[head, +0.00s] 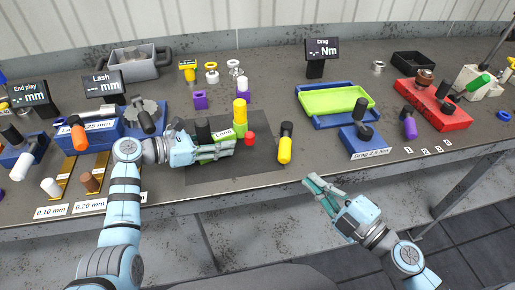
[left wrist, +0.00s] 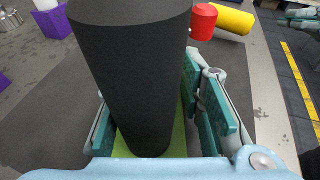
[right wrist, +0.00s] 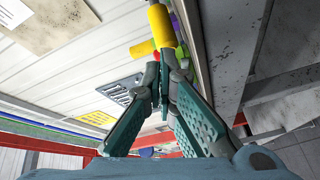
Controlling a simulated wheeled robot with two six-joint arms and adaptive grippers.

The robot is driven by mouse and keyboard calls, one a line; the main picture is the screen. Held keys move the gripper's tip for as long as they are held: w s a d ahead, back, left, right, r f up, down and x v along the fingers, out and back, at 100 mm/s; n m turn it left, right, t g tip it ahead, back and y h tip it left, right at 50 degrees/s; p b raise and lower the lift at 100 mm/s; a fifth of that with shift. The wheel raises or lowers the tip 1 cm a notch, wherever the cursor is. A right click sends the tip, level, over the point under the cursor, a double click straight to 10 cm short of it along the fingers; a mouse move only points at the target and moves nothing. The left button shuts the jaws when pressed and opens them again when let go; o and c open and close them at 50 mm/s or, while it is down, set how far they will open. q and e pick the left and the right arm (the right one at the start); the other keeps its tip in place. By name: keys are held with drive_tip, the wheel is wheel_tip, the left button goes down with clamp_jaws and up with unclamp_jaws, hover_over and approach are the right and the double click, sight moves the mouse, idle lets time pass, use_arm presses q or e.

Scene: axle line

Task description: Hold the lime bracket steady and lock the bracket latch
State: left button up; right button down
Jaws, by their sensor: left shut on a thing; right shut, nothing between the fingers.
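The lime bracket (head: 222,134), with a "Load" label, sits on the dark mat, partly hidden by my left gripper. A black cylinder (head: 203,132) stands at its left, and a yellow cylinder (head: 240,112) stands upright on its lime post. My left gripper (head: 228,148) is shut on the bracket; in the left wrist view the black cylinder (left wrist: 130,70) hides much of the grip, with lime (left wrist: 180,135) showing behind it. A red knob (head: 250,139) is just right of the bracket. I cannot tell which part is the latch. My right gripper (head: 311,184) is shut and empty, in front of the table edge.
A blue fixture with a lime tray (head: 335,101) and a red block (head: 435,108) are further right. The table's front edge lies behind my right gripper.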

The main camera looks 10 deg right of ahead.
sight(250, 138)
use_arm(q)
drive_tip(key=shift+w, duration=0.1)
use_arm(e)
drive_tip(key=a+r+n+g+y, duration=0.1)
drive_tip(key=n, duration=0.2)
drive_tip(key=a+r+n+g+y, duration=0.1)
drive_tip(key=n+y, duration=0.1)
drive_tip(key=n, duration=0.1)
drive_tip(key=a+n+g+y, duration=0.1)
drive_tip(key=a+n+g, duration=0.1)
drive_tip(key=shift+s+r+n+y, duration=0.25)
drive_tip(key=shift+r+n+y, duration=0.15)
drive_tip(key=x, duration=0.9)
drive_tip(key=shift+w+a, duration=0.15)
drive_tip(key=shift+w, duration=0.05)
drive_tip(key=w, duration=0.3)
drive_tip(key=shift+w+a, duration=0.25)
drive_tip(key=shift+w, duration=0.35)
